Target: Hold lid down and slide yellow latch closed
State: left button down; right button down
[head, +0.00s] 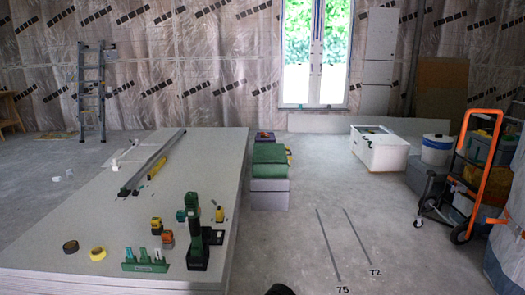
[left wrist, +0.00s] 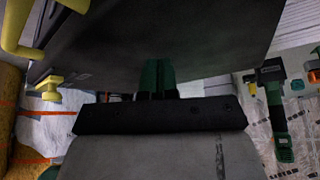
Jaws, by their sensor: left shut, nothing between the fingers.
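In the left wrist view, a dark grey body (left wrist: 160,35) fills the upper middle. A yellow latch-like knob (left wrist: 48,85) sits on its left edge, below a yellow bar-shaped handle (left wrist: 20,30). I cannot tell whether the dark surface is the lid, or whether the latch is open or closed. My left gripper (left wrist: 156,78) has its green fingers together and empty, pointing at the dark body; I cannot tell whether they touch it. In the head view neither gripper shows, and I cannot pick out the yellow latch there. My right gripper is out of view.
A panel stack (head: 60,215) at left carries a black-and-green tool (head: 196,235), tape rolls (head: 97,254) and a long rail (head: 153,162). Green and grey boxes (head: 270,190) stand beside it. A white box (head: 380,150) and orange hand truck (head: 475,165) are at right.

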pick_arm(q)
notch_tip(320, 180, up, 8)
jog(key=shift+r, duration=0.15)
dwell(1.0)
